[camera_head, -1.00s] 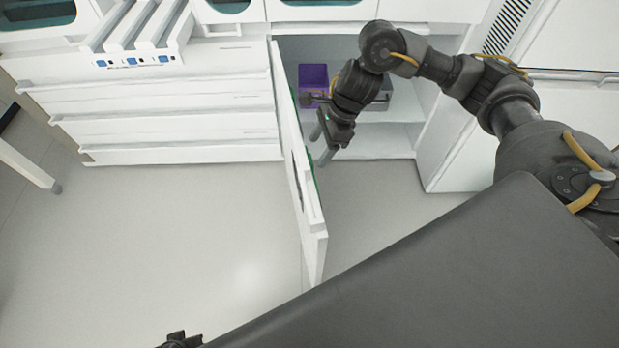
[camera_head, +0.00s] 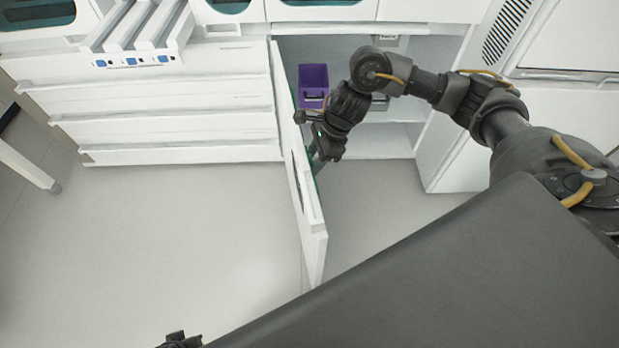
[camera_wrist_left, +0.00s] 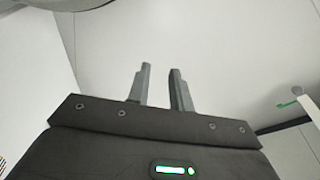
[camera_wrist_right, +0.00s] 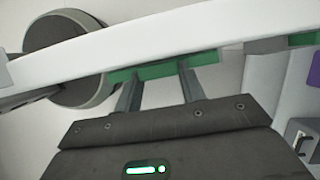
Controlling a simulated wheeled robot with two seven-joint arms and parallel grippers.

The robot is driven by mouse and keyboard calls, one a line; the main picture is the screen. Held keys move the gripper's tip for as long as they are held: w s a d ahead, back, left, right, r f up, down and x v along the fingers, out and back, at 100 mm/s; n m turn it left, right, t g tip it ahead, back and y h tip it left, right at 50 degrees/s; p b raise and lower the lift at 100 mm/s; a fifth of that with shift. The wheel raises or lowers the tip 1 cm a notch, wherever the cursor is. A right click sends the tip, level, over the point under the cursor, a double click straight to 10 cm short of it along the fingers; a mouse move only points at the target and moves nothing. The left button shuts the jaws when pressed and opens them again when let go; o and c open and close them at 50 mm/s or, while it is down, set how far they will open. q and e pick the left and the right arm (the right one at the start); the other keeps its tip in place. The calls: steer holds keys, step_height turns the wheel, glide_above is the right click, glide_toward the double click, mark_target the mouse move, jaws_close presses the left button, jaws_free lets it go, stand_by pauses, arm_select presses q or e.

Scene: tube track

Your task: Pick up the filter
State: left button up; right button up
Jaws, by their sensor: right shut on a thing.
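A green part (camera_wrist_right: 152,72), which may be the filter, lies along the inner side of the open white cabinet door (camera_head: 302,190). In the right wrist view the fingers of my right gripper (camera_wrist_right: 158,72) are shut on it; their tips reach the white edge. In the head view my right gripper (camera_head: 319,160) is beside the door's inner face, and the green part is mostly hidden. My left gripper (camera_wrist_left: 160,72) is open and empty, its fingers a small gap apart.
A purple bin (camera_head: 313,76) stands inside the open cabinet, with a grey thing (camera_head: 379,103) partly hidden by my right arm. White drawers (camera_head: 170,125) are left of the door. The floor (camera_head: 200,230) in front is clear.

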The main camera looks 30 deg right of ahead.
arm_select(q)
steer(key=shift+s, duration=0.1)
arm_select(e)
steer(key=shift+r, duration=0.1)
